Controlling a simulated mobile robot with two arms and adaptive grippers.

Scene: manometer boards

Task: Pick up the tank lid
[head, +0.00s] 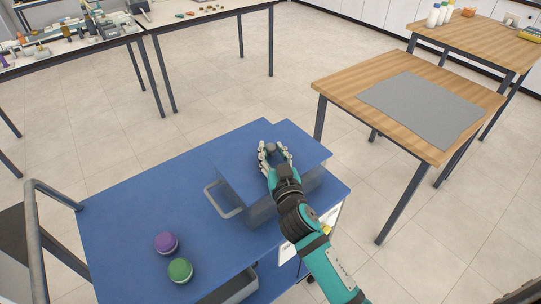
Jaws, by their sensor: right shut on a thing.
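The tank lid (237,163) is a flat blue panel on top of a grey translucent tank (263,213), which stands on a blue cart top (130,220). A small round grey knob (271,148) shows near the lid's far middle. My right gripper (273,153) is at the lid from above, its fingers around the knob and shut on it. Whether the lid is lifted off the tank rim cannot be told. My left gripper is not in view.
A purple round object (166,243) and a green one (180,270) sit on the cart's near left. A grey handle loop (221,199) is beside the tank. A wooden table (338,86) with a grey mat (422,108) stands to the right. Cluttered benches are behind left.

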